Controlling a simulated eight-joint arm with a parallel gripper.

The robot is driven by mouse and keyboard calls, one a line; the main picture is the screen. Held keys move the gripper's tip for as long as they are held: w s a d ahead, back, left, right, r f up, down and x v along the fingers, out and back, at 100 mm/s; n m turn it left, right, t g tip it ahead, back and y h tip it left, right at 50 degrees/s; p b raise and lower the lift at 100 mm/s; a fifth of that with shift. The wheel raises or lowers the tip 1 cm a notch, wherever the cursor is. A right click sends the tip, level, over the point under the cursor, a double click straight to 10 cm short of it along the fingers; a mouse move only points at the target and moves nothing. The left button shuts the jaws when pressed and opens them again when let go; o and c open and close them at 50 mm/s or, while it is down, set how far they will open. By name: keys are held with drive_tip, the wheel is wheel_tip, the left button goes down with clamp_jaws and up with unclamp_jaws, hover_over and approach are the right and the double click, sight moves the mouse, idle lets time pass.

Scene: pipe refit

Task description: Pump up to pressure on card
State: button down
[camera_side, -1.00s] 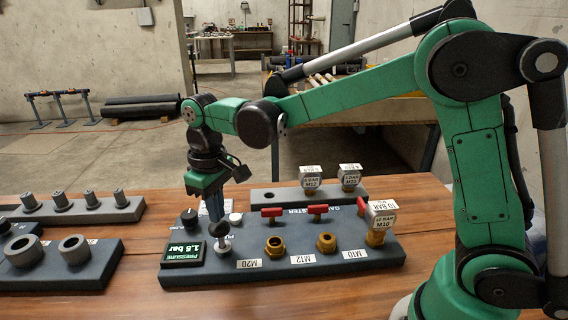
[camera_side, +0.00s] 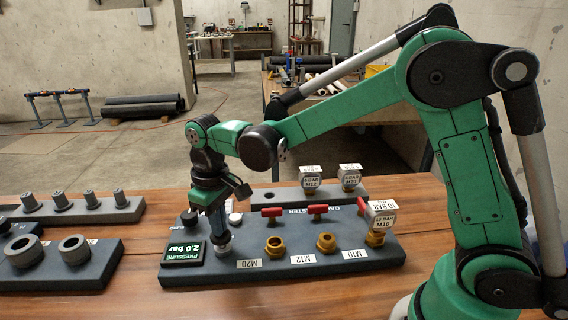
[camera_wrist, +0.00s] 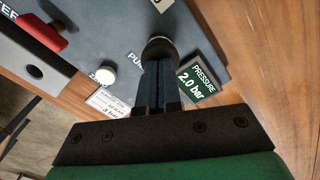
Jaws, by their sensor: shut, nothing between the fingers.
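My gripper (camera_side: 222,240) is shut with nothing between its fingers and points down onto the pump plunger (camera_side: 222,246), which is pressed low. In the wrist view the closed fingers (camera_wrist: 156,85) cover much of the round dark pump knob (camera_wrist: 159,46). The pressure display (camera_side: 187,252) reads 2.0 bar, and it shows in the wrist view too (camera_wrist: 197,80). A white card (camera_wrist: 108,104) lies beside the white zero button (camera_wrist: 103,75); its small print is too blurred to read fully.
The panel (camera_side: 320,262) carries brass fittings (camera_side: 275,245), red valve handles (camera_side: 318,210) and a gauge (camera_side: 381,216) at M10. More gauges (camera_side: 350,177) stand on the rack behind. Grey blocks (camera_side: 60,265) lie at the left. The table front is clear.

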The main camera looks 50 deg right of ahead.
drive_tip(key=shift+r, duration=1.55)
drive_tip(key=shift+f, duration=0.1)
idle(1.2)
idle(0.4)
drive_tip(key=shift+f, duration=1.55)
drive_tip(key=shift+r, duration=1.6)
